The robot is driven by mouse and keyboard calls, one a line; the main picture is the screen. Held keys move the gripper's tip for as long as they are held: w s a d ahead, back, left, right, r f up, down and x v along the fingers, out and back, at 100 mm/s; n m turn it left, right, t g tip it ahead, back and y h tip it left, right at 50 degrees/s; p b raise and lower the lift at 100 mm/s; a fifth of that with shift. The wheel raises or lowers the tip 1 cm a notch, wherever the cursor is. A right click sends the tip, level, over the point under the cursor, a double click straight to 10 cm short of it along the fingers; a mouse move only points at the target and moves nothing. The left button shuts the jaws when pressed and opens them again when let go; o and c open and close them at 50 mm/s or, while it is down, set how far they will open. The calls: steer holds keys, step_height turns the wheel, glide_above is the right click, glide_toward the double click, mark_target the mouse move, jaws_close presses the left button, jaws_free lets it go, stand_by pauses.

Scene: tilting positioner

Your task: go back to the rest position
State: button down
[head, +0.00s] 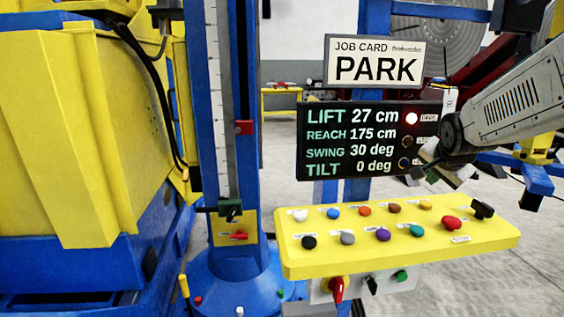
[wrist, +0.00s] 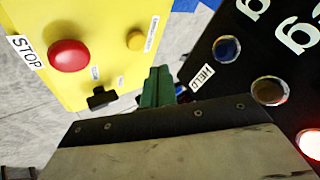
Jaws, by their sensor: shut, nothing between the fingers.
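My gripper (head: 424,171) is at the right in the head view, in front of the display's right edge and above the right part of the yellow button console (head: 400,258). In the wrist view my gripper (wrist: 157,84) shows as green fingers closed together with nothing between them. It appears apart from the buttons. The red stop button (head: 452,223) is below it in the head view and at upper left in the wrist view (wrist: 68,55).
A job card (head: 374,60) above says PARK. A blue column (head: 245,120) and yellow machine (head: 70,130) stand left.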

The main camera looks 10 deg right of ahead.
steer(key=s+a+f+n+g+y, duration=0.1)
steer(key=s+a+n, duration=0.3)
steer(key=s, duration=0.6)
steer(key=s+a+f+n+g+y, duration=0.1)
steer(key=s+a+n+g, duration=0.2)
steer(key=s+a, duration=0.4)
steer(key=s+a+f+n+g+y, duration=0.1)
steer(key=s+a+n, duration=0.4)
steer(key=s, duration=1)
steer(key=shift+a+n+g, duration=0.3)
steer(key=shift+a+g, duration=0.05)
steer(key=shift+g, duration=0.55)
